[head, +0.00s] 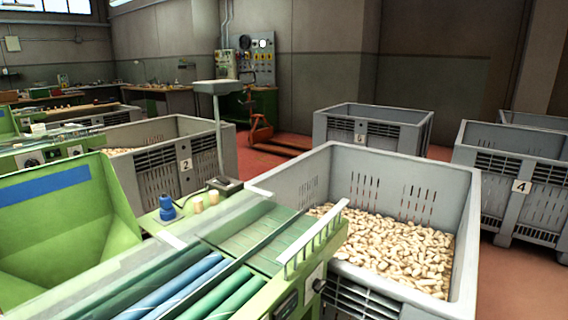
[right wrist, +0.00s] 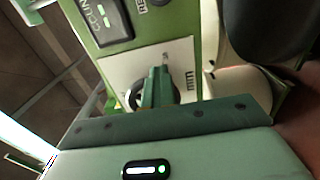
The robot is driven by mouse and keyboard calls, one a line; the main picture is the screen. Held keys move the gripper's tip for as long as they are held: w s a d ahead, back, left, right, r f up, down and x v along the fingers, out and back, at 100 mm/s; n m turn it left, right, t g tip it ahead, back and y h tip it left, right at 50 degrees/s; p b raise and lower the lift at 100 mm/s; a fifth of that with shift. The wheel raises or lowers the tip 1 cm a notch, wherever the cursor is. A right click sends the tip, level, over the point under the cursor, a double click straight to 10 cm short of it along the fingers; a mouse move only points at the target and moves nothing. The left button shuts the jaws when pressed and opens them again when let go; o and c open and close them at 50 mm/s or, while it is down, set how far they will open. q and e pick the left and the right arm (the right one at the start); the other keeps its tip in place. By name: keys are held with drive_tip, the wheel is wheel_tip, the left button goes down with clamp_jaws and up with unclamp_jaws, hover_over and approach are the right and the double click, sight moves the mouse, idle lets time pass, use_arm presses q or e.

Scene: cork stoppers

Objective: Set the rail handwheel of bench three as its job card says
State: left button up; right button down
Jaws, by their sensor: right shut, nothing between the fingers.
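In the head view, a green sorting bench (head: 255,285) with blue and green rollers fills the foreground. A small dark knob (head: 319,286), which looks like the handwheel, sits on a pale plate on its right side. In the right wrist view, a dark round handwheel (right wrist: 133,97) sits on a white plate marked "mm" (right wrist: 185,60), partly hidden by my fingers. My right gripper (right wrist: 160,72) is shut and empty, its fingers right in front of the wheel; I cannot tell whether they touch it. No readable job card shows. My left gripper is out of view.
A "COUNT" display (right wrist: 98,18) is beside the plate. A grey crate of corks (head: 462,215) stands against the bench's right side. A blue object (head: 167,208) and two corks are on the bench top. Crates marked 2, 4 and 6 stand around on red floor.

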drive_tip(key=shift+s+a, duration=0.3)
drive_tip(key=shift+a, duration=0.05)
drive_tip(key=shift+w+d, duration=0.1)
drive_tip(key=shift+w, duration=0.05)
